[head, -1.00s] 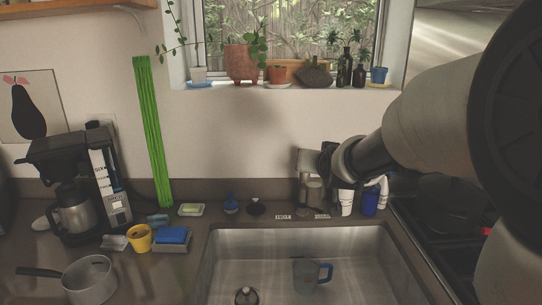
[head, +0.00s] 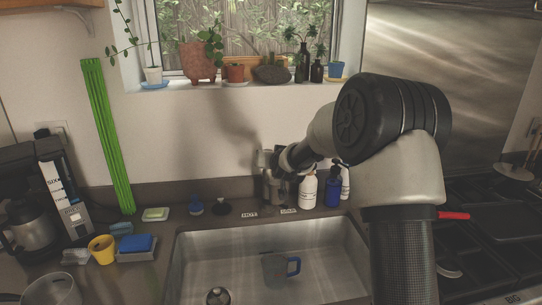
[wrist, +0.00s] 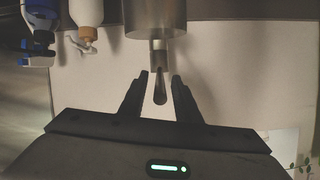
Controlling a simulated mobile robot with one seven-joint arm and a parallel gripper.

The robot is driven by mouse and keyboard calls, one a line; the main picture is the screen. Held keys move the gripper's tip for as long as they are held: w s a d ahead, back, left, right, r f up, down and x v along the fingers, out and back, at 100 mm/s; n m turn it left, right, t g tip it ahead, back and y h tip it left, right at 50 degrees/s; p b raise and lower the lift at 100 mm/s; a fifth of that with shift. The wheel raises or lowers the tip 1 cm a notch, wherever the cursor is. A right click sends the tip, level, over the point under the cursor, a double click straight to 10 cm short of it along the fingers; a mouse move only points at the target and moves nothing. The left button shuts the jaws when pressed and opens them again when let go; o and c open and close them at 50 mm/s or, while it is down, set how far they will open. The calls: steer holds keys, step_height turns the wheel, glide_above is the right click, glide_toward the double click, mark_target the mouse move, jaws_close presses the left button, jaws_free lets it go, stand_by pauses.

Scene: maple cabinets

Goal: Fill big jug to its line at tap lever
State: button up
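The metal tap (head: 268,188) stands behind the sink. In the wrist view the tap body (wrist: 155,18) hangs at the top, with the thin tap lever (wrist: 160,92) pointing down from it. My gripper (wrist: 162,74) is open, with the lever between its fingers and a gap visible on each side. In the head view my arm partly hides the tap top.
White (head: 308,188) and blue (head: 332,190) bottles stand just right of the tap. Two small labels lie on the counter by the sink. A round drain piece (head: 218,296) lies in the sink. A yellow cup (head: 102,249) and blue sponge (head: 136,243) are left; a stove is right.

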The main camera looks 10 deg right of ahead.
steer(key=shift+x, duration=1.4)
jaws_close()
